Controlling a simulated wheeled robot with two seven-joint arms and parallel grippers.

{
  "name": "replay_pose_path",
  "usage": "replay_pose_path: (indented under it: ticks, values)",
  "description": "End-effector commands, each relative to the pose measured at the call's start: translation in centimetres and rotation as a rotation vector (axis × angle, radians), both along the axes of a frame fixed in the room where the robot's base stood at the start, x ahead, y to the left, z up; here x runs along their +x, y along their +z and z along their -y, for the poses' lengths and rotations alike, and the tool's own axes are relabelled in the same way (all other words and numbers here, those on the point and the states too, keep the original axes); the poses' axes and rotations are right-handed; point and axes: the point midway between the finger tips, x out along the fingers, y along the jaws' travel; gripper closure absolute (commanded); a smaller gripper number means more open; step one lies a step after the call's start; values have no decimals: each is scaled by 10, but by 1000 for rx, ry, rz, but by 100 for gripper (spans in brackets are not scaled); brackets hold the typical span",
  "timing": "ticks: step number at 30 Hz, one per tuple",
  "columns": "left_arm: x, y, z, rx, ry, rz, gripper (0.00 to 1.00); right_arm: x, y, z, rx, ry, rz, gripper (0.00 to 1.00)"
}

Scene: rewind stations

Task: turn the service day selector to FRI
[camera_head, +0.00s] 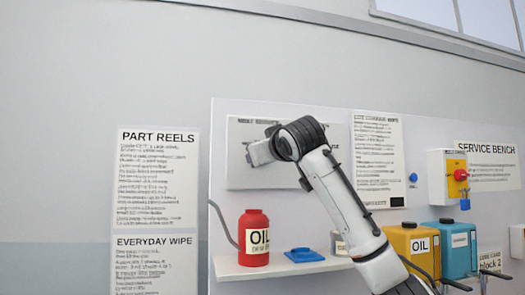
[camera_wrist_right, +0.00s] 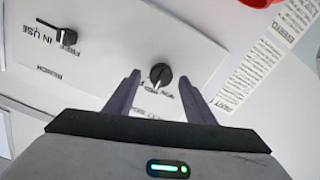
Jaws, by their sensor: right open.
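A round black knob (camera_wrist_right: 160,75) with a white pointer mark sits on a white panel (camera_wrist_right: 110,70) in the right wrist view. Its pointer is toward the bottom of that view, near printed labels that are partly hidden and too small to read surely; I cannot make out FRI. My right gripper (camera_wrist_right: 160,78) is open, with one dark finger on each side of the knob; I cannot tell whether they touch it. In the head view my right arm reaches up to the white panel (camera_head: 240,130), and its wrist hides the knob. My left gripper is not in view.
A second black knob (camera_wrist_right: 68,36) is beside "FREE" and "IN USE" labels. Yellow (camera_head: 412,243) and blue (camera_head: 457,250) containers stand at right.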

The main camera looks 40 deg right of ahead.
Motion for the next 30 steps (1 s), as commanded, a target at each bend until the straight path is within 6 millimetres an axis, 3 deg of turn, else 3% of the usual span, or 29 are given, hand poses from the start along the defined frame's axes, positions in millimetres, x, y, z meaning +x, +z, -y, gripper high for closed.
replay_pose_path:
  ticks: [5,13,21,30]
  values:
    - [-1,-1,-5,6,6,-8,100,11,0,6,0,0,-1,51]
    - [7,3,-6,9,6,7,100,13,0,7,0,0,1,51]
    - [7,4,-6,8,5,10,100,13,0,7,0,0,0,92]
    - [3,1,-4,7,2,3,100,13,-1,6,38,3,20,92]
